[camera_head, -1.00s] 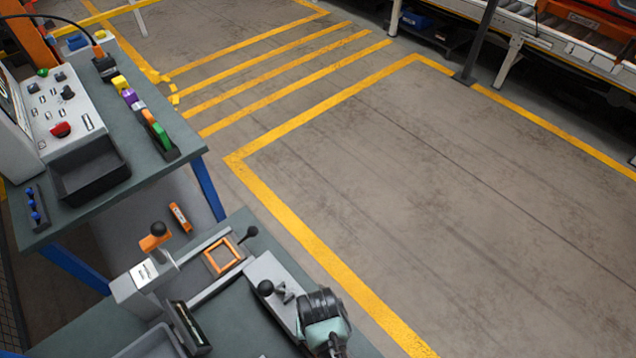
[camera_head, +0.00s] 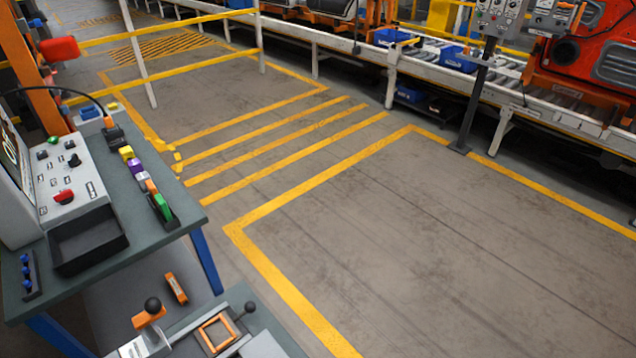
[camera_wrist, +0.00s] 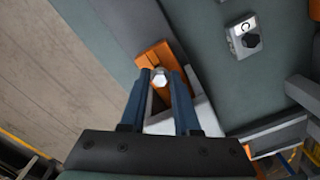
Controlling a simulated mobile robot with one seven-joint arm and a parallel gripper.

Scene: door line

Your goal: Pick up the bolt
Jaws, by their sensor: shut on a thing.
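The bolt shows in the wrist view as a small pale hexagonal head (camera_wrist: 160,78) between my fingertips. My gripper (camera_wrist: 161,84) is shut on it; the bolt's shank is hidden. An orange part (camera_wrist: 155,56) lies just beyond the fingertips, with a light grey block below it, partly covered by the fingers. I cannot tell whether the bolt touches either. My gripper is out of the head view.
In the wrist view, a small grey box with a black knob (camera_wrist: 245,38) stands on the green-grey bench top (camera_wrist: 215,85).

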